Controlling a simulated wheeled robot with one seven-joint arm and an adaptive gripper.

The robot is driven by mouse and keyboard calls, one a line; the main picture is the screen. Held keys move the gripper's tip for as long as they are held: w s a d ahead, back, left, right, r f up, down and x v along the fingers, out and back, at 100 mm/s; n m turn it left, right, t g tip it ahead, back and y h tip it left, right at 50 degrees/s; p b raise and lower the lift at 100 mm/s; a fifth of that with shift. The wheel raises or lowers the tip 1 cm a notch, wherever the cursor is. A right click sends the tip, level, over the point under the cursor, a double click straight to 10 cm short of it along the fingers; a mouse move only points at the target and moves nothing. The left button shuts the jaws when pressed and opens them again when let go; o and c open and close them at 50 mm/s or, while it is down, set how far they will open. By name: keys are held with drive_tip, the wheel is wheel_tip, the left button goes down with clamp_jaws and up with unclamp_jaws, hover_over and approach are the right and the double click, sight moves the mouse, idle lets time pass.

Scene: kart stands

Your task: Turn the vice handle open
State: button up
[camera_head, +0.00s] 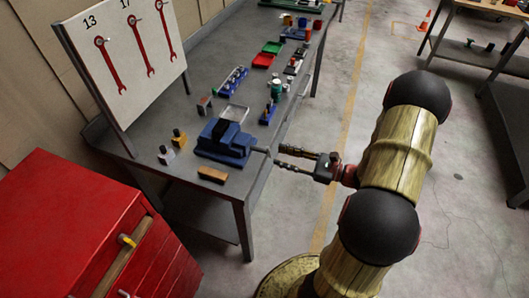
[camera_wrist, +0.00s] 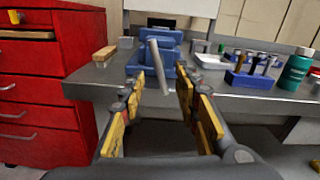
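The blue vice (camera_head: 225,140) is at the front edge of the grey workbench; it also shows in the wrist view (camera_wrist: 152,48). Its handle is a thin grey bar (camera_wrist: 158,66), slightly tilted from upright, sticking out toward me. In the head view only a short piece of the handle (camera_head: 260,150) shows at the vice's front. My gripper (camera_head: 280,156) is open just off the bench edge, facing the vice. In the wrist view the bar appears between the two yellow-padded fingers (camera_wrist: 160,75), with gaps on both sides. I cannot tell exactly how deep it lies between them.
A wooden block (camera_head: 212,174) lies beside the vice. A blue holder (camera_wrist: 250,78) and a green bottle (camera_wrist: 296,68) stand to the right in the wrist view. A red drawer cabinet (camera_head: 75,215) stands left of the bench. The floor right of the bench is clear.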

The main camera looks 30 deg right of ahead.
sight(266, 151)
drive_tip(key=b+x, duration=0.1)
drive_tip(key=x, duration=0.5)
drive_tip(key=shift+w+a, duration=0.25)
drive_tip(key=shift+w, duration=0.05)
drive_tip(key=shift+c, duration=0.6)
clamp_jaws()
